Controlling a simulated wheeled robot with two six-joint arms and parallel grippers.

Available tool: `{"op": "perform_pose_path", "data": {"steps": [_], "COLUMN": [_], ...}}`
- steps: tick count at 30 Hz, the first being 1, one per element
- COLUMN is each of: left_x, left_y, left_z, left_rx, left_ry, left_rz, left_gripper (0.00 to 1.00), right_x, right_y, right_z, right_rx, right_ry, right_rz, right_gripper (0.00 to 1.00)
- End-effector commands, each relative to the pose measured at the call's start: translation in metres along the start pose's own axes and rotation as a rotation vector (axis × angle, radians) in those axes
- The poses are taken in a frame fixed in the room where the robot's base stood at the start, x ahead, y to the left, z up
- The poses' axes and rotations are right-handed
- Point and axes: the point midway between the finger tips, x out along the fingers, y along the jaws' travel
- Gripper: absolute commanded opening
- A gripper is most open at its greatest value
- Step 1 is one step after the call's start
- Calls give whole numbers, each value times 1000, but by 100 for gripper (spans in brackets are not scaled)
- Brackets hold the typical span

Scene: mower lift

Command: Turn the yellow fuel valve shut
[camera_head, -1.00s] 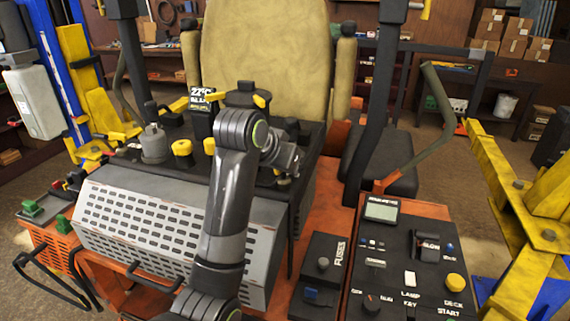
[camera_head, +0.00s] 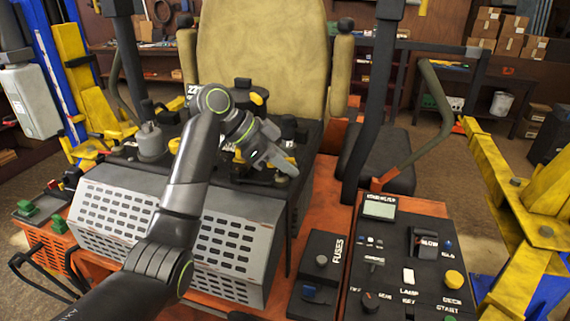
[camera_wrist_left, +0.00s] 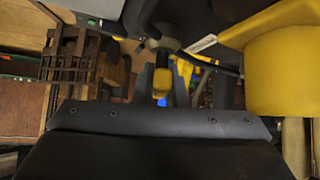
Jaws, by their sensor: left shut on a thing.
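My left gripper (camera_head: 282,166) reaches over the dark deck in front of the seat, its fingers at the deck's right side. In the left wrist view its two fingers (camera_wrist_left: 162,88) are shut on a small yellow piece, which I take to be the yellow fuel valve handle (camera_wrist_left: 160,80). In the head view the gripper mostly hides this handle, so I cannot tell how far it is turned. My right gripper is not in view.
A large yellow knob (camera_wrist_left: 285,70) is close to the gripper's right in the wrist view. A grey bottle-shaped part (camera_head: 150,140) stands on the deck's left. The perforated grey cover (camera_head: 225,245) is in front, and a control panel (camera_head: 405,265) is at right.

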Motion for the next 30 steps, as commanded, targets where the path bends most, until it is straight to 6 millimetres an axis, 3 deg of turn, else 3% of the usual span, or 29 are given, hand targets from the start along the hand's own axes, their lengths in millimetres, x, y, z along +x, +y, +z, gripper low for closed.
{"op": "perform_pose_path", "data": {"steps": [15,30], "left_x": [1,1], "left_y": [4,6], "left_z": [1,2], "left_rx": [243,291], "left_ry": [-1,-1], "left_rz": [247,298], "left_gripper": [0,0], "right_x": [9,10], "right_y": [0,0], "right_z": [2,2], "right_rx": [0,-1], "right_ry": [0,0], "right_rz": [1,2], "right_gripper": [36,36]}}
